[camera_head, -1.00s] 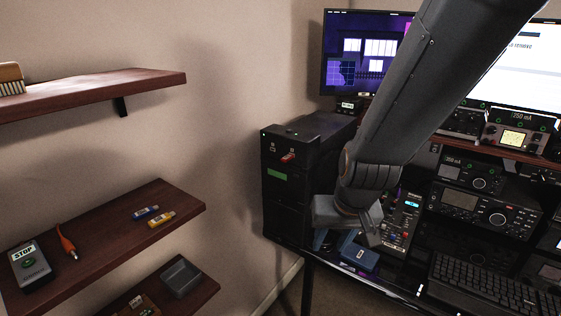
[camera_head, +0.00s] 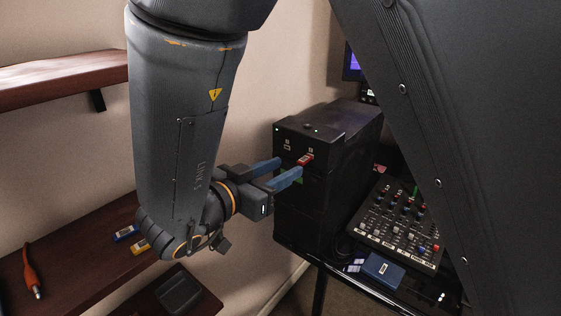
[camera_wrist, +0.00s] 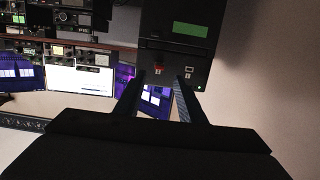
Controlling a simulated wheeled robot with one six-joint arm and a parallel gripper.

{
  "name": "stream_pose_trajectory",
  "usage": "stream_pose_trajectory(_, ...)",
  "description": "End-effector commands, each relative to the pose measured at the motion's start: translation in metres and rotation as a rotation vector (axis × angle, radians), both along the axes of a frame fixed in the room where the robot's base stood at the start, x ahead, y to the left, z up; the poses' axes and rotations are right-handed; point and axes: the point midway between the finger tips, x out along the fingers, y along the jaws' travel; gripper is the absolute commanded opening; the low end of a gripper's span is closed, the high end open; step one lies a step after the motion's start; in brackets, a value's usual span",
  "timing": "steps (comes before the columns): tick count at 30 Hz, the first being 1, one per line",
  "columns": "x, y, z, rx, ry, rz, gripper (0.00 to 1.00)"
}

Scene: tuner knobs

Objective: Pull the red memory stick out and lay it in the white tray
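The red memory stick (camera_head: 305,160) sticks out of a port near the top of the black tower's (camera_head: 300,215) front. It also shows in the wrist view (camera_wrist: 158,71), next to a second, empty-looking port. My gripper (camera_head: 288,168) is open, its two blue fingers pointing at the tower face. In the wrist view the fingertips (camera_wrist: 160,79) lie to either side of the stick's line, nearer the camera; I see no grip on it. No white tray is in view; a dark grey tray (camera_head: 178,293) sits on the low shelf at the bottom left.
A blue stick (camera_head: 126,233) and a yellow stick (camera_head: 139,247) lie on the wooden middle shelf, partly behind my arm. A mixer (camera_head: 400,225) and a blue box (camera_head: 383,269) are right of the tower. My arm hides much of the desk.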

Motion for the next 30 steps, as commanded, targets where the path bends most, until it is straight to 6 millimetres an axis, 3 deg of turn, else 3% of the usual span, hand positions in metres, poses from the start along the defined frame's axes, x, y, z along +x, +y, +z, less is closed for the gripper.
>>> stream_pose_trajectory(18,0.055,-0.045,-0.010,-0.004,0.000,-0.007,0.36)
stream_pose_trajectory(29,0.058,-0.047,-0.011,-0.002,-0.001,-0.005,0.36)
stream_pose_trajectory(30,0.058,-0.047,-0.011,-0.002,-0.001,-0.005,0.29)
